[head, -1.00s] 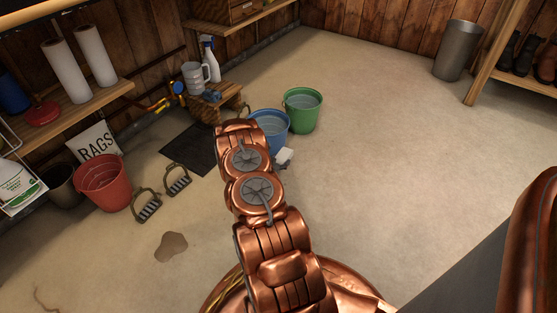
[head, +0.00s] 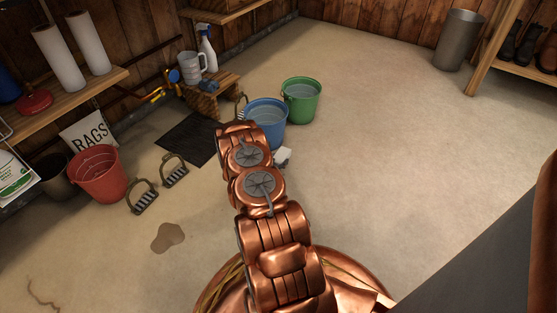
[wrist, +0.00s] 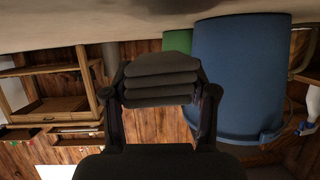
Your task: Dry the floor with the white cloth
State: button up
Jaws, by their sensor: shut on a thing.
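A brown wet-looking patch (head: 168,238) lies on the concrete floor, left of my arm in the head view. A small white piece, which looks like the white cloth (head: 283,156), shows just past my arm beside the blue bucket. Most of it is hidden by the arm. In the wrist view my gripper (wrist: 160,85) shows as dark, closed finger pads; the cloth between them cannot be made out there. The gripper is near the blue bucket (head: 267,122), which fills much of the wrist view (wrist: 238,70), and is away from the patch.
A green bucket (head: 301,100) of water stands behind the blue one. The floor at right is open, up to a metal bin (head: 459,42).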

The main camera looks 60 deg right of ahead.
jog(key=o, duration=1.3)
jog(key=shift+o, duration=0.2)
jog(key=v, duration=1.2)
jog(key=shift+w, duration=0.1)
